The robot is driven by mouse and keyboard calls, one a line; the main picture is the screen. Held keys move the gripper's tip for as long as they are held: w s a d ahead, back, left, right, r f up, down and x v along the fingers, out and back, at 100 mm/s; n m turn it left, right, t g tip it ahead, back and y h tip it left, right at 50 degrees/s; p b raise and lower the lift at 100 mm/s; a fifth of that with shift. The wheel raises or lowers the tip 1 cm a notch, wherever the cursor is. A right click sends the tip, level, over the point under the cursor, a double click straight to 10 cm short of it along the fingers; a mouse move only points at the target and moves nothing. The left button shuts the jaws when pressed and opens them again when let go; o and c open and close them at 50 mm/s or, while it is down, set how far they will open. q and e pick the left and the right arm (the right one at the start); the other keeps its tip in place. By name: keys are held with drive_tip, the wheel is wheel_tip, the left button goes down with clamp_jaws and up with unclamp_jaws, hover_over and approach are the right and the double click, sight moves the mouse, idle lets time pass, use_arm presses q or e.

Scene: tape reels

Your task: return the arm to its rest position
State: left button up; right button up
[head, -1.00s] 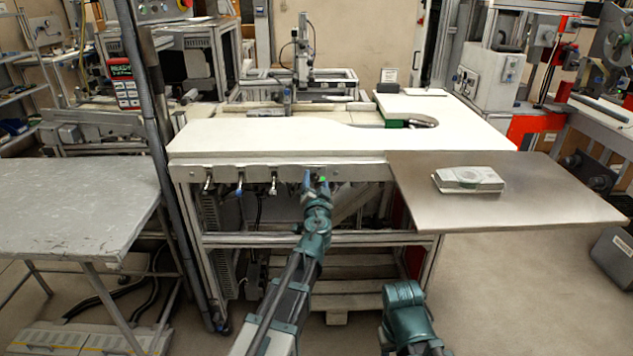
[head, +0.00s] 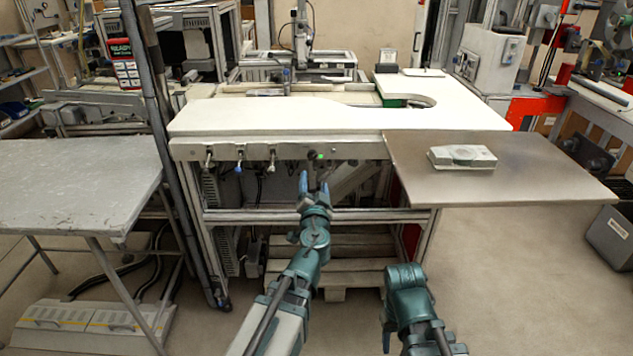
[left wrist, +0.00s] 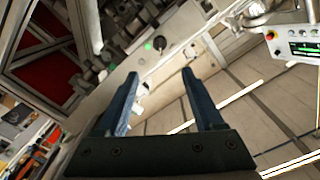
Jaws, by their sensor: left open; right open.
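My left gripper (head: 315,184) is in front of the white-topped bench, just below its front rail (head: 340,149). Its two blue fingers are apart with nothing between them. The left wrist view also shows the open, empty gripper (left wrist: 160,73), with the bench's metal parts and a small green light beyond. My left arm (head: 295,275) reaches forward from the bottom of the head view. My right arm (head: 408,290) shows as a folded teal joint at lower right; its gripper is hidden.
Several hooks or knobs (head: 239,164) line the rail near my left gripper. A brown side shelf (head: 540,180) on the right holds a pale, box-like thing (head: 462,157). A grey table (head: 75,190) stands at left. Open floor shows at lower right.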

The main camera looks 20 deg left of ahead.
use_arm(q)
drive_tip(key=s+d+g+h+p, duration=0.1)
drive_tip(key=s+d+g+p, duration=0.4)
drive_tip(key=s+p, duration=0.2)
drive_tip(key=s+d+g+h+p, duration=0.1)
drive_tip(key=s+d+g+p, duration=0.4)
drive_tip(key=s, duration=0.5)
drive_tip(key=s+d+f+g+h+p, duration=0.1)
drive_tip(key=s+d+g+h+p, duration=0.1)
drive_tip(key=s+d+g+p, duration=0.3)
drive_tip(key=s+g+p, duration=0.2)
drive_tip(key=s+p, duration=0.1)
drive_tip(key=shift+s+p, duration=0.2)
drive_tip(key=shift+p, duration=0.1)
